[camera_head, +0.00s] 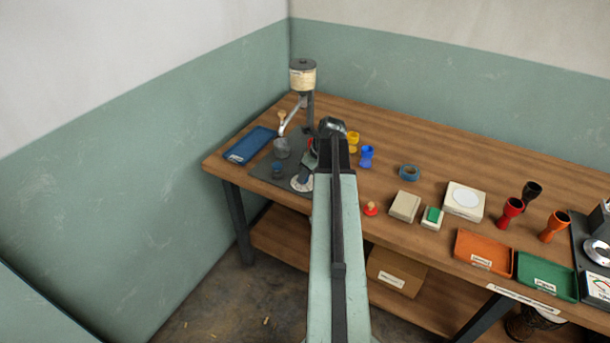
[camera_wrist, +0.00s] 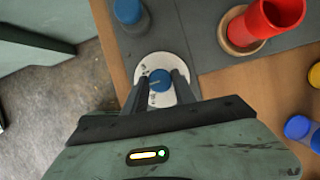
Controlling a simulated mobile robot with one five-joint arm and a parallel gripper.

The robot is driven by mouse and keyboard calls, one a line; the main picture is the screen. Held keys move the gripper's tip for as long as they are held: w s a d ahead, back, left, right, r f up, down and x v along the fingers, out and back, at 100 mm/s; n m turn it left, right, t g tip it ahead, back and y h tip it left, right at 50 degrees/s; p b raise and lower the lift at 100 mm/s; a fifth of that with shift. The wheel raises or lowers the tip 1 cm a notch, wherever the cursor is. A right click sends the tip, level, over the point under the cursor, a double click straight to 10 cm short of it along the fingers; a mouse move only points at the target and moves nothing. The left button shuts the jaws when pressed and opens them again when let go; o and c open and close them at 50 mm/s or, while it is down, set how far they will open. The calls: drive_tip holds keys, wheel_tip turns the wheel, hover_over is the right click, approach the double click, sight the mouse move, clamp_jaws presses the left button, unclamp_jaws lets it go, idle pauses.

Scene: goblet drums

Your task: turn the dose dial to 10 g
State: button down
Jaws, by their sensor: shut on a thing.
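The dose dial is a blue knob (camera_wrist: 159,80) on a round white scale disc (camera_wrist: 146,67). The disc also shows in the head view (camera_head: 299,187), at the front edge of the grey base plate. My gripper (camera_wrist: 160,88) is shut on the blue knob, with one dark finger on each side of it. A light pointer mark shows on the knob. The scale figures are too small and partly covered to read. In the head view my arm hides most of the gripper and the knob.
A dispenser with a hopper (camera_head: 303,77) stands behind the dial, with a grey cup (camera_head: 282,148) under its spout. A blue-topped part (camera_wrist: 128,12) is close to the dial. A red drum (camera_wrist: 272,24) stands to the right. A blue tray (camera_head: 250,145) lies left.

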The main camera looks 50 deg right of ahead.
drive_tip(key=shift+n, duration=0.3)
drive_tip(key=n, duration=0.2)
drive_tip(key=n+y, duration=0.1)
drive_tip(key=shift+w+d+n+g+y, duration=0.1)
drive_tip(key=shift+d+n+g+y, duration=0.05)
drive_tip(key=shift+n+g+y, duration=0.2)
drive_tip(key=n, duration=0.2)
drive_tip(key=n+g+y, duration=0.1)
drive_tip(key=n, duration=0.2)
drive_tip(key=shift+n+g+y, duration=0.25)
drive_tip(key=c, duration=1.1)
unclamp_jaws()
drive_tip(key=shift+o, duration=0.2)
